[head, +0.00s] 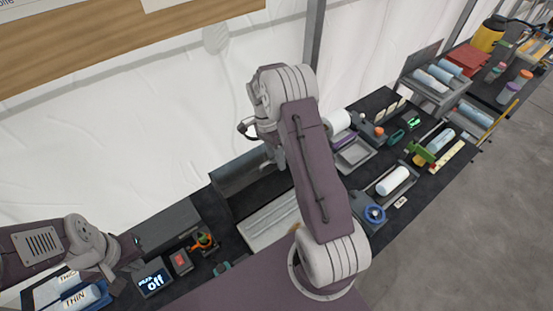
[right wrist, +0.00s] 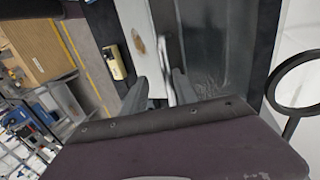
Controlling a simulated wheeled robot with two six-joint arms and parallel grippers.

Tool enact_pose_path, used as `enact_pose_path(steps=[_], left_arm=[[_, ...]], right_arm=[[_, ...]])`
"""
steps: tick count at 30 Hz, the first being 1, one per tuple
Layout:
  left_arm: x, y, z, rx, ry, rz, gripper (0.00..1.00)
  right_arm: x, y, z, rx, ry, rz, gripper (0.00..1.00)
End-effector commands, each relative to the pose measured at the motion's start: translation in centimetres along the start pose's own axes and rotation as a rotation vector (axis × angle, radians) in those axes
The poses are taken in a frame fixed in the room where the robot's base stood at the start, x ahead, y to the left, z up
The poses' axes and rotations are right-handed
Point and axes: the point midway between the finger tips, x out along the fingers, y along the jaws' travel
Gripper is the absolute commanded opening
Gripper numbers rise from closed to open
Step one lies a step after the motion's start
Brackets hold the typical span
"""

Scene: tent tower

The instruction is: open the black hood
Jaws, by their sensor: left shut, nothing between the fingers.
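The black hood (head: 240,173) is a dark grey-black box form at the back of the bench, left of my right forearm. A dark gap shows in front of it, above a pale flat plate (head: 268,220). In the right wrist view its dark glossy surface (right wrist: 222,48) lies to the right of the plate. My right gripper (right wrist: 157,90) has its fingers apart, with a thin pale bar (right wrist: 170,75) showing between or just beyond them; contact is unclear. My right arm hides this gripper in the head view. My left gripper (head: 132,246) is shut and empty at the lower left.
A small display reading "Off" (head: 153,281) and a red-topped box (head: 180,261) sit near my left gripper. Blue packs marked "THIN" (head: 78,298) lie at the lower left.

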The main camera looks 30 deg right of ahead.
Motion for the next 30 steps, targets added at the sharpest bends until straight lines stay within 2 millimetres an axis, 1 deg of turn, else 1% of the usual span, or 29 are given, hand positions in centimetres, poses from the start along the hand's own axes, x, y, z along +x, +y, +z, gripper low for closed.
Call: enact_pose_path(steps=[5, 8, 12, 15, 18, 21, 27, 29, 30], left_arm=[[0.3, 0.0, 0.0, 0.000, 0.000, 0.000, 0.00], [1.1, 0.0, 0.1, 0.000, 0.000, 0.000, 0.00], [2.0, 0.0, 0.2, 0.000, 0.000, 0.000, 0.00], [2.2, 0.0, 0.2, 0.000, 0.000, 0.000, 0.00], [2.3, -0.1, 0.2, 0.000, 0.000, 0.000, 0.00], [2.3, -0.1, 0.2, 0.000, 0.000, 0.000, 0.00], [2.3, 0.0, 0.2, 0.000, 0.000, 0.000, 0.00], [2.3, 0.0, 0.2, 0.000, 0.000, 0.000, 0.00], [2.3, 0.0, 0.2, 0.000, 0.000, 0.000, 0.00]], right_arm=[[-0.5, -0.1, 0.0, 0.000, 0.001, -0.002, 0.33], [-2.1, -0.3, -0.1, 0.000, 0.003, -0.007, 0.33], [-5.3, -0.3, -0.1, 0.001, 0.003, -0.006, 0.33], [-7.3, -0.3, -0.1, 0.000, 0.002, -0.005, 0.33], [-8.5, -0.2, 0.0, 0.000, 0.001, -0.002, 0.33], [-9.0, -0.1, 0.0, 0.000, 0.000, 0.000, 0.33], [-9.1, -0.1, 0.0, 0.000, 0.000, 0.000, 0.33], [-9.1, -0.1, 0.0, -0.010, 0.000, 0.000, 0.16], [-9.1, -0.1, 0.0, -0.039, 0.000, -0.001, 0.05]])
